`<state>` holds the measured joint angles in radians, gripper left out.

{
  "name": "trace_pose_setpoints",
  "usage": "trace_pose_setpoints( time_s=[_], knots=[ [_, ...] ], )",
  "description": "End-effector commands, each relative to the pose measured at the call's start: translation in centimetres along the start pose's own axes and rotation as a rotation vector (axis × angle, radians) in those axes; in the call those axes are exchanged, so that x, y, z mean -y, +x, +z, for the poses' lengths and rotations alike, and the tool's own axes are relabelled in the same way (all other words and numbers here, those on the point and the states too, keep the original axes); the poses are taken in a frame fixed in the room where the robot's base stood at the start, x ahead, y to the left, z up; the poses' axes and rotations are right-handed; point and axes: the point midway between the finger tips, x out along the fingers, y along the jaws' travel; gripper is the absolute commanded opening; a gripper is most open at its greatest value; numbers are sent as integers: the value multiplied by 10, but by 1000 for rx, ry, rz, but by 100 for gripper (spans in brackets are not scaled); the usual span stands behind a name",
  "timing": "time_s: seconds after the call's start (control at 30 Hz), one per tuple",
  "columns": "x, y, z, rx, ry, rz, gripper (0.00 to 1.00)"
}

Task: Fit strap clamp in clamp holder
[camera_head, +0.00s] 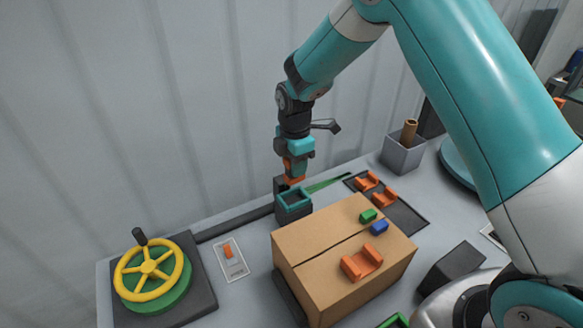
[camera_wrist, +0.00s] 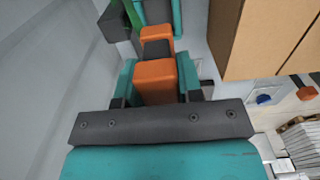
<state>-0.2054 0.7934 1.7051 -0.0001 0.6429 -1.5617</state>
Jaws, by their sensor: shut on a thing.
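My gripper (camera_head: 297,162) points down above the dark clamp holder (camera_head: 292,212) with the teal rim. It is shut on an orange strap clamp (camera_wrist: 155,77), which has two raised orange ends and a dark middle. In the head view the orange clamp (camera_head: 294,179) shows just above and behind the holder's rim. I cannot tell whether it touches the holder. In the wrist view the teal fingers sit on both sides of the near orange end, and a teal rim part (camera_wrist: 178,16) shows beyond the far end.
A cardboard box (camera_head: 330,240) stands right of the holder, with an orange clamp (camera_head: 361,263), a green block (camera_head: 368,216) and a blue block (camera_head: 379,228) on it. A dark tray (camera_head: 405,216) behind holds two orange clamps. A yellow handwheel (camera_head: 148,268) stands at left.

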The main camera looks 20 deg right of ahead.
Motion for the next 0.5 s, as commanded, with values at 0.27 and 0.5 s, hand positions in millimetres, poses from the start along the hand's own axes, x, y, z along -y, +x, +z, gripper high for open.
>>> trace_pose_setpoints(
  time_s=[0.27,0.5],
  knots=[
    [0,15,-1,0,-2,0,7],
    [0,40,0,0,0,0,7]
  ],
)
